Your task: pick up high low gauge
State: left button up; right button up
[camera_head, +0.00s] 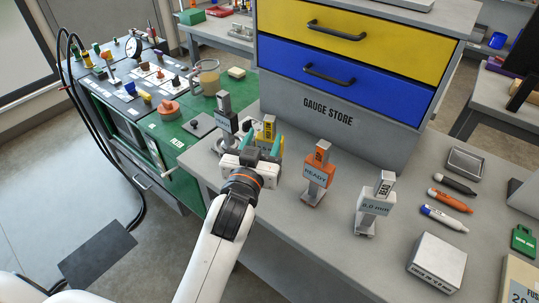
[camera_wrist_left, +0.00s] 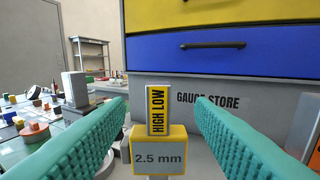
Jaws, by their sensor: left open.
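The high low gauge (camera_head: 268,125) is a small upright block on the grey bench, in front of the gauge store. In the left wrist view the gauge (camera_wrist_left: 160,138) has a yellow body with a grey face marked "2.5 mm" and a narrower top labelled "HIGH LOW". My left gripper (camera_head: 262,139) is open, its teal fingers pointing toward the gauge. In the left wrist view the gauge stands centred in the gap between the fingertips (camera_wrist_left: 160,104), touching neither. The gauge's lower part is hidden in both views. My right gripper is not in view.
A grey gauge (camera_head: 223,110) stands close left of the gripper. An orange "READY" gauge (camera_head: 318,178) and a grey "6.0 mm" gauge (camera_head: 374,205) stand to the right. The gauge store (camera_head: 335,110) rises behind. Markers (camera_head: 450,200) and a white box (camera_head: 437,262) lie further right.

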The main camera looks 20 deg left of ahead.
aim_at(272, 117)
pick_arm(q)
jog(key=w, duration=0.3)
jog(key=shift+w+a, duration=0.1)
jog(key=shift+w, duration=0.1)
jog(key=w+p, duration=0.2)
jog(key=w, duration=0.3)
jog(key=shift+w+a, duration=0.1)
jog(key=shift+a, duration=0.1)
jog(key=shift+r, duration=0.1)
grip_shut()
